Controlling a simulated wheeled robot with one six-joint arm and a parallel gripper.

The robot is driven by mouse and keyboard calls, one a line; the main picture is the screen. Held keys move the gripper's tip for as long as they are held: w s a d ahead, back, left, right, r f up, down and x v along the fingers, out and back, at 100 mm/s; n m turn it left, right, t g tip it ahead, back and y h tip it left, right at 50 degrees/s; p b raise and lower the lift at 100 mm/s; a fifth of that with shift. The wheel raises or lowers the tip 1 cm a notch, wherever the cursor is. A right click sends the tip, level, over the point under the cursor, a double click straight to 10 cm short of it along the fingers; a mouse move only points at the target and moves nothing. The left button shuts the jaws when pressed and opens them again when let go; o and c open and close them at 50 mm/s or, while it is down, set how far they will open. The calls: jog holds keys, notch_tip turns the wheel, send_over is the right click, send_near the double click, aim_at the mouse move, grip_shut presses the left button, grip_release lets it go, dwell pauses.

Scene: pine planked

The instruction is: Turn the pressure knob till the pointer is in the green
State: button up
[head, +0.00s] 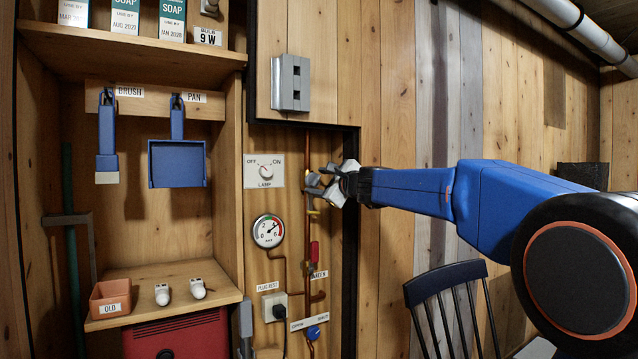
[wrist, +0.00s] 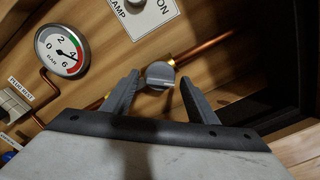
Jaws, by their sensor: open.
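The round grey knob (wrist: 160,74) sits on a brass fitting of the copper pipe, between my fingertips in the wrist view. My gripper (wrist: 158,80) is open, with a finger on each side of it; I see no firm grip. In the head view my gripper (head: 314,188) is at the pipe and largely hides the knob. The round pressure gauge (head: 268,231) is below and left of it, and it also shows in the wrist view (wrist: 62,50).
The lamp switch plate (head: 264,171) is close left of my gripper. Below are a red handle (head: 315,252), a plug socket (head: 274,306) and a blue knob (head: 313,332). A grey box (head: 291,83) is above. A dark chair (head: 452,290) stands below my arm.

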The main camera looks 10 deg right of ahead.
jog(key=c, duration=1)
jog(key=shift+n, duration=0.3)
jog(key=n, duration=0.3)
jog(key=shift+n, duration=0.3)
jog(key=shift+f+n, duration=0.1)
jog(key=shift+n, duration=2.1)
